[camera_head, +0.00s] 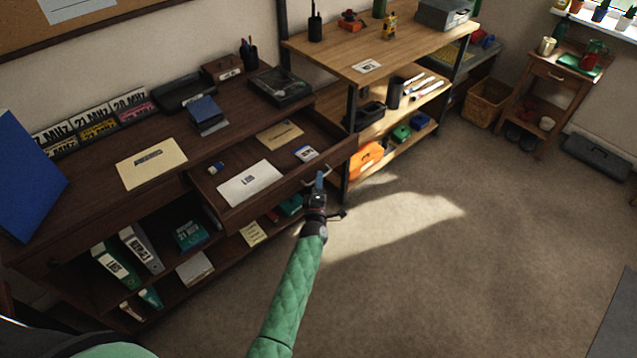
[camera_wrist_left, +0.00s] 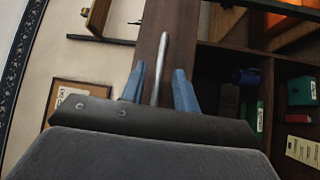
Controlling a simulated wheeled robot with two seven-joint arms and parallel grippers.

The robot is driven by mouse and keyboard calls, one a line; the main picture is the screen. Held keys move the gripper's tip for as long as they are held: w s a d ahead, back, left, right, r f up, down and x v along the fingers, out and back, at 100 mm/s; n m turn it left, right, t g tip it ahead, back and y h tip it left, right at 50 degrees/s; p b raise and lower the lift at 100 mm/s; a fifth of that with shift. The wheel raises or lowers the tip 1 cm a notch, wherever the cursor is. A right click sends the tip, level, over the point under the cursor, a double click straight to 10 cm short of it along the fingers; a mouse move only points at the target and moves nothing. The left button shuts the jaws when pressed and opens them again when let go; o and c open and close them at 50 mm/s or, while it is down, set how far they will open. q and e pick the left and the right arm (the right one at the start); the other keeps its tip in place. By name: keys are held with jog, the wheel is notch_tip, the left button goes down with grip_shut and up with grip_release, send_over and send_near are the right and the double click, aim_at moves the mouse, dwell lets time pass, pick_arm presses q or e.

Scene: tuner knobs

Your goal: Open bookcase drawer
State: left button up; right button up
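The bookcase drawer (camera_head: 218,211) is pulled well out of the dark wooden bookcase (camera_head: 110,205). Papers and small items lie inside it. Its metal handle (camera_head: 313,180) is on the front panel, partly hidden by my left gripper (camera_head: 320,181). In the left wrist view the silver handle bar (camera_wrist_left: 164,62) lies between the two blue fingers of the left gripper (camera_wrist_left: 159,88). The fingers are apart, with a gap visible on each side of the bar. My right gripper is not in view.
Binders and boxes (camera_head: 142,249) fill the shelves below. A wooden shelf unit (camera_head: 395,50) with an orange case (camera_head: 366,158) stands right of the bookcase. The carpet (camera_head: 450,250) at the right is clear.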

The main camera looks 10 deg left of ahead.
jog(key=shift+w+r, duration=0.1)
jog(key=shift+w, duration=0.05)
